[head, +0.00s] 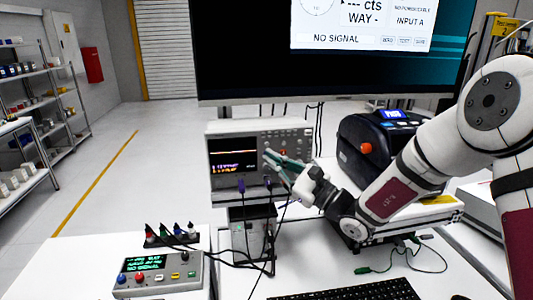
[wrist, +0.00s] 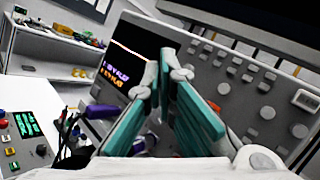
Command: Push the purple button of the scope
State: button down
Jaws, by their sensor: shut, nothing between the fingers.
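The scope (head: 233,140) is a light grey box with a dark screen at its left and knobs and buttons at its right. In the wrist view the scope's front panel (wrist: 215,75) fills the middle and right. My gripper (head: 268,156) has teal fingers and is in front of the panel, just right of the screen. The gripper also shows in the wrist view (wrist: 160,68), shut and empty. I cannot tell whether its tips touch the panel. I cannot make out a purple button; the fingers hide part of the panel. Purple plugs (wrist: 103,111) show at its lower edge.
A large monitor (head: 240,75) hangs above the scope. A black device with an orange knob (head: 366,148) stands to the right. A grey control box (head: 160,280) and a keyboard (head: 345,291) are on the bench, with cables (head: 255,262) below the scope.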

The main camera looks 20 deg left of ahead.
jog(key=s+p, duration=0.1)
jog(key=s+d+p, duration=0.1)
jog(key=s, duration=0.1)
jog(key=s+d+p, duration=0.1)
jog(key=shift+s, duration=0.15)
jog(key=s+d+r+n+g+h+b, duration=0.15)
jog(key=s+d+n+g+h, duration=0.3)
jog(key=s, duration=0.55)
jog(key=s+d+r+n+g+h, duration=0.1)
jog(key=s+r+n+g+h, duration=0.3)
jog(key=s+n, duration=0.45)
jog(key=s+d+n+t+h, duration=0.2)
jog(key=s+d+t+h, duration=0.1)
jog(key=d, duration=1)
jog(key=s+d+f+n+t+h+b, duration=0.1)
jog(key=s+d+t+h, duration=0.2)
jog(key=d, duration=1)
jog(key=s+h, duration=0.2)
jog(key=h, duration=0.3)
jog(key=shift+s+d+f+n+b, duration=0.15)
jog(key=shift+s+d+n+b, duration=0.15)
jog(key=shift+s+n, duration=0.1)
